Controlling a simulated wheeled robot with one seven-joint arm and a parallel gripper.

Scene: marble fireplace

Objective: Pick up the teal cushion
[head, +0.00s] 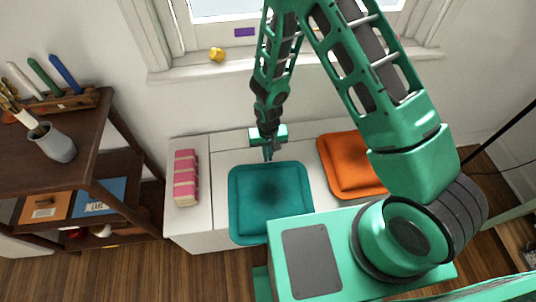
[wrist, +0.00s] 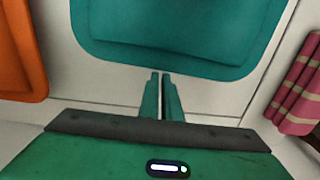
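The teal cushion (head: 270,195) lies flat on a white bench below the window, in the middle of the head view. It also fills the top of the wrist view (wrist: 180,30), where its near edge curves across the picture. My gripper (head: 268,156) is above the bench at the cushion's far edge, pointing down. In the wrist view its two narrow fingers (wrist: 162,78) are close together with a thin gap, just short of the cushion's edge. Nothing is seen between them. Whether the tips touch the cushion cannot be told.
An orange cushion (head: 350,165) lies on the bench to the right, partly behind my arm. A pink striped folded cloth (head: 186,178) lies at the bench's left end. A dark wooden shelf unit (head: 105,150) stands at the left. The window sill (head: 300,62) holds a small yellow object (head: 217,54).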

